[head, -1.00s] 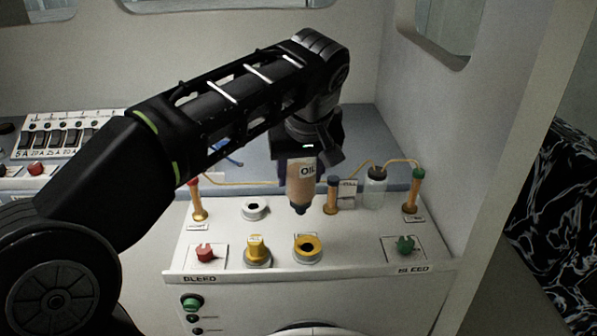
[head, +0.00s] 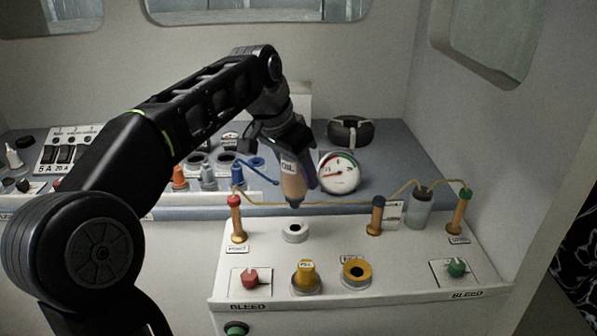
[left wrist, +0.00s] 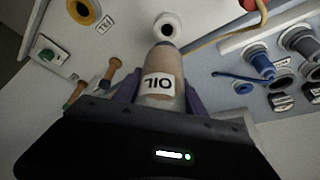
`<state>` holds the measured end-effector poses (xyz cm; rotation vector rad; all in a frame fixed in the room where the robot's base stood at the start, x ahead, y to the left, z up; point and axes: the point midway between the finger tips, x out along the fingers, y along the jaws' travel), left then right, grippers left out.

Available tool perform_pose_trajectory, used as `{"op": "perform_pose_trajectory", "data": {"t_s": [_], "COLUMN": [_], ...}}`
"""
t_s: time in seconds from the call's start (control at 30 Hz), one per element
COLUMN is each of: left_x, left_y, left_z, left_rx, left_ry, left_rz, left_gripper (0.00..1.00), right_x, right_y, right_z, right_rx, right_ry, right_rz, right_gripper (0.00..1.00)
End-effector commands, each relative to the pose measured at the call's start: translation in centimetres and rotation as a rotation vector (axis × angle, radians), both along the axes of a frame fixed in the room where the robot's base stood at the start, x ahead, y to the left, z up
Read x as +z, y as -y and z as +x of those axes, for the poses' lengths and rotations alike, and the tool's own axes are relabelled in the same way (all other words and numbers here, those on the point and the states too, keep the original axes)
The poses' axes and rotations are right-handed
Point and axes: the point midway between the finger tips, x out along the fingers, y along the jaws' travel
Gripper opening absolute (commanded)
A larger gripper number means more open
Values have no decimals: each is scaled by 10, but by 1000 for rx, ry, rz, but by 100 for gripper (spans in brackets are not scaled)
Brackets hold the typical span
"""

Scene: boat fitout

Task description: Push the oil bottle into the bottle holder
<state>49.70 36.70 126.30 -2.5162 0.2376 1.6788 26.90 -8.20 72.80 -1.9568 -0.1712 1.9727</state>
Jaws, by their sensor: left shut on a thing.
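The oil bottle (head: 293,187) is tan, with a white OIL label and a dark nozzle that points down. My left gripper (head: 297,168) is shut around it and holds it above the white panel. The bottle also shows in the left wrist view (left wrist: 163,75), between the purple fingers of the gripper (left wrist: 160,92). A white ring with a dark hole (head: 295,239), which looks like the bottle holder, sits on the panel just below the nozzle in the head view. In the left wrist view the ring (left wrist: 158,30) lies just beyond the nozzle, apart from it. My right gripper is in neither view.
A yellow ring (head: 344,280), yellow cap (head: 306,276), red knob (head: 250,277) and green knob (head: 456,267) line the panel front. Amber posts (head: 237,222) with a thin tube flank the white ring. A round gauge (head: 339,172) stands behind the bottle.

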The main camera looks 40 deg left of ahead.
Motion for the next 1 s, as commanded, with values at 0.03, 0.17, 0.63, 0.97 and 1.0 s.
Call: {"op": "perform_pose_trajectory", "data": {"t_s": [0.03, 0.17, 0.63, 0.97, 1.0], "left_x": [1, 0, -9, -25, -27], "left_y": [0, 0, 0, 0, 0], "left_z": [0, 0, 0, 0, 0], "left_rx": [1, 1, 3, 2, 2], "left_ry": [1, 1, 0, 0, 0], "left_rz": [0, 0, 1, 0, 0], "left_gripper": [0, 0, 0, 0, 0], "right_x": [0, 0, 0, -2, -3], "right_y": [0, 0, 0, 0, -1], "right_z": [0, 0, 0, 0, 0], "right_rx": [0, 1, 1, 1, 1], "right_ry": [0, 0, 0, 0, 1], "right_rz": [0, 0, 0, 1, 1], "right_gripper": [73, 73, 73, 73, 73]}}
